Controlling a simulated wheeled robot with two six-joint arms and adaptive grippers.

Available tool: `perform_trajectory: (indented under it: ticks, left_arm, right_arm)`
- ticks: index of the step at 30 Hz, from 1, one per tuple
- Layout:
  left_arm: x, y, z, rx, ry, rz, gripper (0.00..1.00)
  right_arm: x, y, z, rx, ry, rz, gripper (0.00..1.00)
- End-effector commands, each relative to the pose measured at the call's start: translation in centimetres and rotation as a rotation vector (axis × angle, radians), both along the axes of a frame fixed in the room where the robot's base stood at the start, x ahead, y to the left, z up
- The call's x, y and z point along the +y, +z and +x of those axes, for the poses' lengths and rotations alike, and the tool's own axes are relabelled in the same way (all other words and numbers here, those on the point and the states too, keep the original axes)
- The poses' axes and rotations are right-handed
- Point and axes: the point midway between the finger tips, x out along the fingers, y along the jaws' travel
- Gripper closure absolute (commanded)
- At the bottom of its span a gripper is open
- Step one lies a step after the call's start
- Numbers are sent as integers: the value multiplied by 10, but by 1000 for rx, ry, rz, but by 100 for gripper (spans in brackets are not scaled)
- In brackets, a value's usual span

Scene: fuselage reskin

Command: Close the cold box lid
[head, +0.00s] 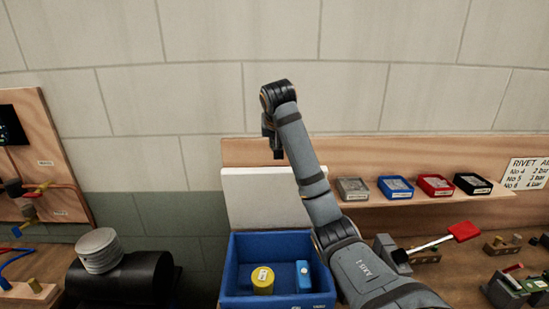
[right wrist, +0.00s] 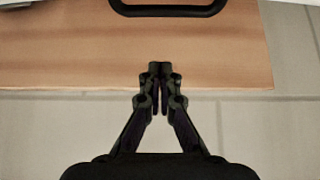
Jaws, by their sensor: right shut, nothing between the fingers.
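The cold box (head: 228,274) is a blue open-topped box at the lower middle of the head view. Its white lid (head: 255,200) stands raised at the back of the box, so the box is open. A yellow round tin (head: 262,281) and a blue item (head: 303,276) are inside. My right arm reaches up past the box's right side and covers part of the lid's right edge. My right gripper (head: 278,150) points down near the lid's top edge. In the right wrist view the gripper (right wrist: 160,70) is shut and empty. My left gripper is not in view.
A wooden board (head: 240,152) runs behind the lid. Its shelf holds grey, blue (head: 396,187), red and black boxes. A red-ended tool (head: 463,231) lies right of my arm. A black loop bar (right wrist: 168,11) shows in the right wrist view.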

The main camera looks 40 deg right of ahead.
Motion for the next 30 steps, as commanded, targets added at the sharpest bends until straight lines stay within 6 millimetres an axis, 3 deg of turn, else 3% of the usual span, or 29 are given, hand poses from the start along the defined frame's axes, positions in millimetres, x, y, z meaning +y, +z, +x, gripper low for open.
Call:
perform_trajectory:
  ticks: [1,4,6,8,13,24,30]
  left_arm:
    - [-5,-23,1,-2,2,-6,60]
    - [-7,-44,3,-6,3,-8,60]
    - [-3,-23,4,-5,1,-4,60]
    - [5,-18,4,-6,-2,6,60]
    - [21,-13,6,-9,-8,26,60]
    - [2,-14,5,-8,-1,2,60]
    - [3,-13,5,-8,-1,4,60]
  right_arm:
    - [-2,-18,5,-3,2,4,100]
    - [-9,-30,13,-2,2,3,100]
    - [-17,-27,20,5,1,0,100]
    - [-22,-36,25,3,0,-1,100]
    - [-4,-45,5,0,2,-3,100]
    - [4,-51,-4,-2,1,0,100]
    - [5,-51,-2,-3,1,-1,100]
